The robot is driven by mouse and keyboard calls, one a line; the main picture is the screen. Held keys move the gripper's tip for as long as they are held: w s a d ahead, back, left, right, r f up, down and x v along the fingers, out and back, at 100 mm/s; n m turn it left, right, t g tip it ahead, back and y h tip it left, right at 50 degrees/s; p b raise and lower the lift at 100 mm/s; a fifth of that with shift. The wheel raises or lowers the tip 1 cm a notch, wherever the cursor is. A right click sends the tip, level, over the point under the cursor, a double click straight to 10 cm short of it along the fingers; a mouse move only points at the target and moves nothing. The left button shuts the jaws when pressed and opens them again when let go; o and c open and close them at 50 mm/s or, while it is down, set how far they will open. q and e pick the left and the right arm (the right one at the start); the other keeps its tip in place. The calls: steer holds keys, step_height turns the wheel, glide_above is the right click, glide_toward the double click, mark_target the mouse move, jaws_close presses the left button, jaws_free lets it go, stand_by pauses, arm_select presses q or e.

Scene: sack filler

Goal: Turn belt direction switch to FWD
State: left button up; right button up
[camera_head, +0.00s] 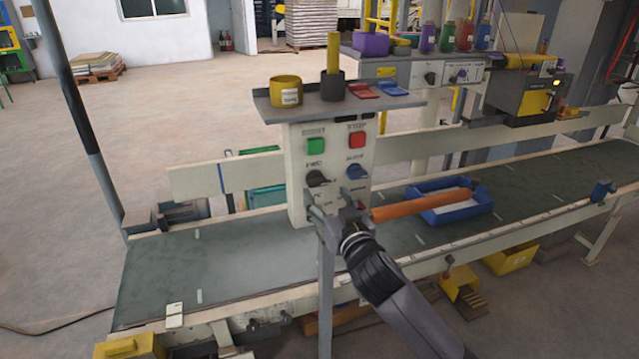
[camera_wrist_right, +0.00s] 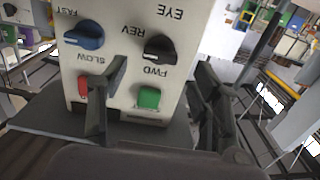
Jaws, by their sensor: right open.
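The white control box (camera_head: 333,150) stands on a post beside the conveyor. Its black direction switch (camera_head: 318,179) is at the lower left of its face, by the FWD label. In the right wrist view the panel is upside down, and the black switch (camera_wrist_right: 160,48) has REV and FWD lettering beside it. I cannot tell surely which label its pointer faces. My right gripper (camera_head: 338,203) is in front of the box's lower face, just below the switch. Its open, empty fingers (camera_wrist_right: 160,80) show apart, with the switch beyond the gap. My left gripper is out of view.
A blue knob (camera_head: 357,172), a green button (camera_head: 315,146) and a red button (camera_head: 357,140) share the panel. A shelf (camera_head: 270,104) with cups tops the box. The green belt (camera_head: 200,270) carries a blue tray (camera_head: 462,212); an orange rod (camera_head: 420,204) shows beside the gripper.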

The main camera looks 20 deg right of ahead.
mark_target(319, 185)
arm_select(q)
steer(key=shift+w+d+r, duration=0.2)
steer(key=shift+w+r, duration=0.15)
arm_select(e)
steer(key=shift+w+a, duration=0.15)
steer(key=shift+w, duration=2.6)
steer(key=shift+c, duration=0.3)
steer(key=c, duration=1.1)
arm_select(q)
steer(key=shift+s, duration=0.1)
